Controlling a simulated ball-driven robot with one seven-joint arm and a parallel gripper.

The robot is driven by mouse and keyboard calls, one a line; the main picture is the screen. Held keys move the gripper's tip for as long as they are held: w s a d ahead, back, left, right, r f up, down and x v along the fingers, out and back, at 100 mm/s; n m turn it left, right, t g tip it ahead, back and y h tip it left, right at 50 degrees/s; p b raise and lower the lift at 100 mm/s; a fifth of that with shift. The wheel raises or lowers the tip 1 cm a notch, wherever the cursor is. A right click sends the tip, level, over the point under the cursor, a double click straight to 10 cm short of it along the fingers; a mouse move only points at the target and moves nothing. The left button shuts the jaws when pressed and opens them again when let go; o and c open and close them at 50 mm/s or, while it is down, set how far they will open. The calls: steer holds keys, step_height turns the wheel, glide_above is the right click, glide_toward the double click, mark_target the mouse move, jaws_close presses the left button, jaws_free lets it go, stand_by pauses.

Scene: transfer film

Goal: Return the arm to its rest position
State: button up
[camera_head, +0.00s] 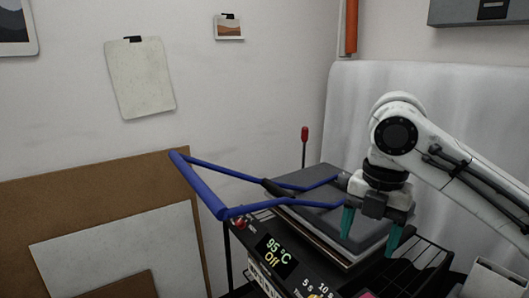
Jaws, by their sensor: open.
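My gripper (371,230) is at the right of the head view, pointing down with its two teal fingers spread apart. It is open, and nothing shows between the fingers. My white arm reaches in from the right edge. Below and behind the gripper is a heat press with a grey upper plate (325,226) and a blue handle frame (205,193) reaching out to the left. The press display (276,256) reads 95 °C and Off. The fingers overlap the press's right part in the picture; I cannot tell whether they touch it.
A black slotted rack (425,262) lies right of the press, with a pale box (495,280) at the lower right corner. A red-tipped lever (304,135) stands behind the press. Brown and white boards (120,240) lean against the left wall.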

steer(key=s+a+f+m+t+y, duration=0.1)
steer(key=a+f+m+t+y, duration=0.1)
steer(key=a+f+m+y, duration=0.5)
steer(key=s+a+f+m+t+h, duration=0.1)
steer(key=s+f+m, duration=0.2)
steer(key=f+m, duration=0.3)
steer(key=s+f+m+h, duration=0.1)
steer(key=s+f+m, duration=0.25)
steer(key=f, duration=0.45)
steer(key=s+d+f+m+h, duration=0.2)
steer(key=s+d+f+m, duration=0.2)
steer(key=s, duration=0.5)
steer(key=s+d+f+m+g+h, duration=0.1)
steer(key=s+d+f+m, duration=0.3)
steer(key=s, duration=0.5)
steer(key=s+d+f+m+g+h, duration=0.1)
steer(key=s+d+f+m+h, duration=0.1)
steer(key=s+d+f+m, duration=0.3)
steer(key=s+d+f, duration=0.3)
steer(key=shift+s+d+h, duration=0.35)
steer(key=shift+s+h, duration=0.05)
